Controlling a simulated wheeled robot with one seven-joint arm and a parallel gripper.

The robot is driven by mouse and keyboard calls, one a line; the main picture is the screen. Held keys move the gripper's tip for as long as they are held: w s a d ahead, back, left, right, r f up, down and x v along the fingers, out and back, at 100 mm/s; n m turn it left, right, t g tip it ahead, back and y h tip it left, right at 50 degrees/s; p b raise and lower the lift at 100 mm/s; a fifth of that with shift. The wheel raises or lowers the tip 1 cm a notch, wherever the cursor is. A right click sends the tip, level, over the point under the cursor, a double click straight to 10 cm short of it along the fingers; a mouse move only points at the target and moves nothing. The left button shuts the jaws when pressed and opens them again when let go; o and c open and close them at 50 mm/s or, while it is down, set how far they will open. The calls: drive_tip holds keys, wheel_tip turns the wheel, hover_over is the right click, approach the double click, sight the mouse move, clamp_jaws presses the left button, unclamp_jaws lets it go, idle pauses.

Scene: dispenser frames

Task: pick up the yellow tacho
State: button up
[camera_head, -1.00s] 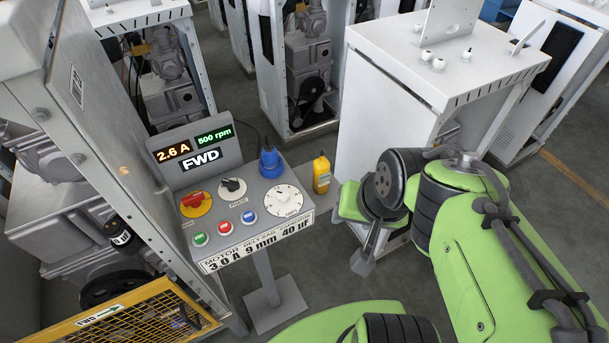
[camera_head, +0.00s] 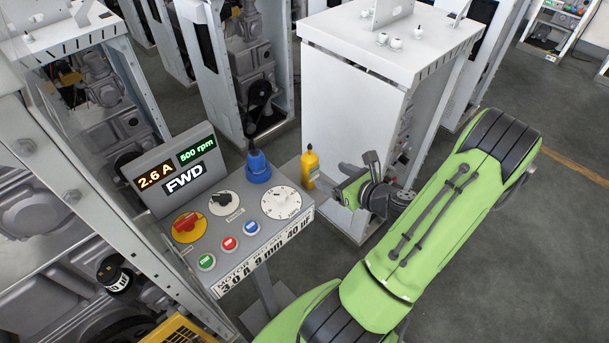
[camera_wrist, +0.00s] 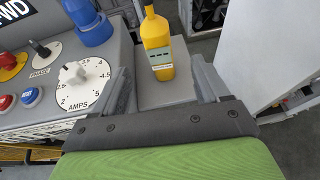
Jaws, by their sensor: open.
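The yellow tacho (camera_head: 309,167) stands upright at the right side of the control box. In the wrist view the yellow tacho (camera_wrist: 157,45) shows a small display and a white label, and it stands on a grey shelf beside the AMPS dial. My gripper (camera_head: 352,180) is just right of the tacho in the head view. In the wrist view the two fingers of my gripper (camera_wrist: 165,88) are spread apart, and the tacho appears beyond and between them. The jaws are open and hold nothing.
The grey control box (camera_head: 247,222) has knobs, buttons and the AMPS dial (camera_head: 281,203). A blue plug (camera_head: 258,168) stands close left of the tacho. A white cabinet (camera_head: 345,105) rises behind and right of my gripper. Floor is clear at the lower right.

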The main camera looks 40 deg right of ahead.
sight(306, 162)
drive_tip(key=p+x, duration=0.1)
drive_tip(key=x, duration=1.1)
drive_tip(key=shift+w+a+r, duration=0.15)
drive_tip(key=shift+w, duration=0.05)
drive_tip(key=shift+s, duration=0.15)
drive_tip(key=shift+c, duration=0.6)
drive_tip(key=c, duration=1)
drive_tip(key=shift+c, duration=0.2)
drive_tip(key=shift+r, duration=0.15)
